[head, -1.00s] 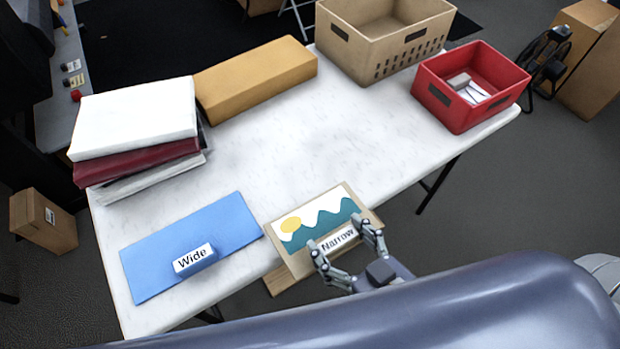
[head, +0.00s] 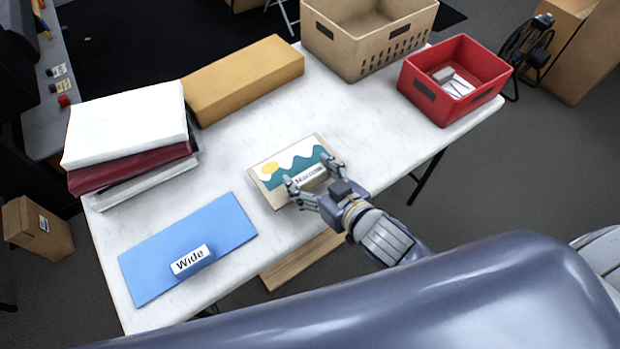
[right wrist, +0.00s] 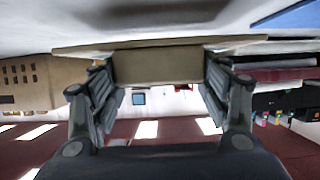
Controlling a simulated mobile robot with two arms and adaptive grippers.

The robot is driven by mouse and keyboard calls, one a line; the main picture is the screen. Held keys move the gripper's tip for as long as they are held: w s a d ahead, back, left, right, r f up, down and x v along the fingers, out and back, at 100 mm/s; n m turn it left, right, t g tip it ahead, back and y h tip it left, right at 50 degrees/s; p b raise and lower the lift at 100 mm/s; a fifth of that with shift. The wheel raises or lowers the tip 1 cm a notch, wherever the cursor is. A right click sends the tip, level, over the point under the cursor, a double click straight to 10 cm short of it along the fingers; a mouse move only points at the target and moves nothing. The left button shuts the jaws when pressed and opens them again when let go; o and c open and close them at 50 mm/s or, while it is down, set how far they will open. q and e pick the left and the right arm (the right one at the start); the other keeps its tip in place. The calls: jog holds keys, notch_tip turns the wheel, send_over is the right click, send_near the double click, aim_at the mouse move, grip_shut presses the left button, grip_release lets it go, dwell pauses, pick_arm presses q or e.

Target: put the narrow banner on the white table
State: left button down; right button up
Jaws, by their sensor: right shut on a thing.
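The narrow banner (head: 277,171) is a small tan board with a mountain-and-sun picture and a block labelled "Narrow". My right gripper (head: 310,174) is shut on that label block. In the head view the banner is over the front edge area of the white table (head: 225,155). I cannot tell whether it touches the top. In the right wrist view, the tan block (right wrist: 155,65) sits between the fingers, with the board close to the white surface. My left gripper is not in view.
A blue "Wide" banner (head: 190,240) lies at the front left. Stacked binders (head: 125,125), a tan box (head: 245,78), a beige crate (head: 375,50) and a red bin (head: 425,100) line the back and sides. A wooden board (head: 303,260) is below the front edge. The table's middle is clear.

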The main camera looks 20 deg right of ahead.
aim_at(314, 186)
jog(key=shift+w, duration=0.35)
jog(key=shift+w+f, duration=0.1)
jog(key=shift+f, duration=1.65)
jog(key=o, duration=1.1)
jog(key=v, duration=1.2)
jog(key=shift+b, duration=0.4)
